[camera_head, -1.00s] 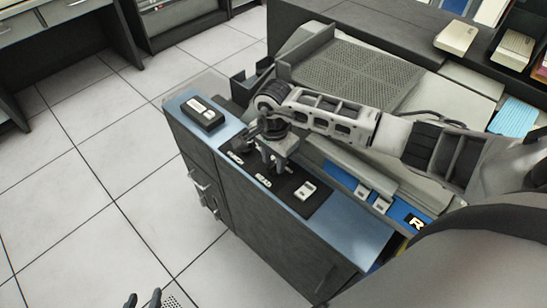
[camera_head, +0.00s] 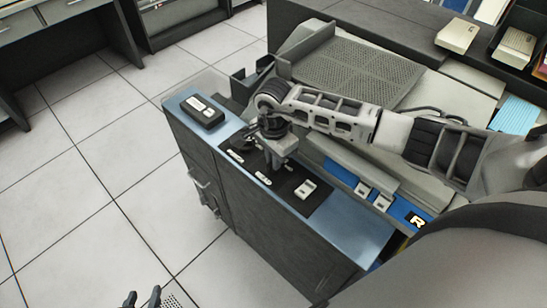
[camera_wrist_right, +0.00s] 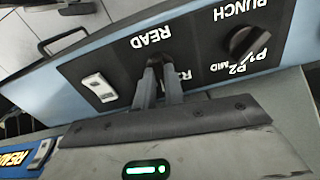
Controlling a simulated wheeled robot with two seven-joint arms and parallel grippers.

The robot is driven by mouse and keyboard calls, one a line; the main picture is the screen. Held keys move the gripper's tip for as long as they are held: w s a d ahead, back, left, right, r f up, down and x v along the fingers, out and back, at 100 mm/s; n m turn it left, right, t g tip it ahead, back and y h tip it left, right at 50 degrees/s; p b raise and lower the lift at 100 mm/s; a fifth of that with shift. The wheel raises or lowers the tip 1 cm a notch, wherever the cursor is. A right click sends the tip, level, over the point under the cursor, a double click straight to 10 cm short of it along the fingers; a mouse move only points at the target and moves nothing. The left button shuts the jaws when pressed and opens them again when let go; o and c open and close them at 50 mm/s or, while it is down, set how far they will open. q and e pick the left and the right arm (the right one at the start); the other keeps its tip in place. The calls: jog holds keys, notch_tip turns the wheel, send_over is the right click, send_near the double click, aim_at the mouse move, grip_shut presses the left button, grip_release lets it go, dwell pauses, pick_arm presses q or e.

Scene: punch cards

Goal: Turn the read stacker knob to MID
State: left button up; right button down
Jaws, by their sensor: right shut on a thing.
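My right gripper (camera_wrist_right: 158,74) is shut on the read stacker knob, below the READ label in the right wrist view. The fingers hide nearly all of the knob, so I cannot tell where it points. Part of an R label shows beside the fingers; its MID mark is not visible. In the head view the right gripper (camera_head: 271,162) reaches down onto the black control panel (camera_head: 322,200). My left gripper (camera_head: 143,299) shows only its fingertips at the bottom edge, apart and empty, away from the machine.
The dark punch knob (camera_wrist_right: 248,40), with P1, MID and P2 marks, sits beside the read knob. A white rocker switch (camera_wrist_right: 99,87) is on the other side. A dark box-like object (camera_head: 202,112) lies on the blue top's far end. Tiled floor (camera_head: 90,200) is open at left.

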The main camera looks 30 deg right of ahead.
jog(key=m+b, duration=0.1)
jog(key=m, duration=0.5)
jog(key=shift+b, duration=0.35)
pick_arm(q)
jog(key=shift+d+f, duration=0.2)
jog(key=shift+f, duration=0.35)
pick_arm(e)
jog(key=shift+m, duration=0.7)
jog(key=c, duration=1.5)
grip_release()
jog(key=shift+r, duration=0.1)
pick_arm(q)
jog(key=shift+w+d+f+b, duration=0.1)
jog(key=shift+f+b, duration=0.2)
jog(key=shift+b, duration=0.6)
pick_arm(e)
notch_tip(320, 180, up, 16)
jog(key=shift+f, duration=0.1)
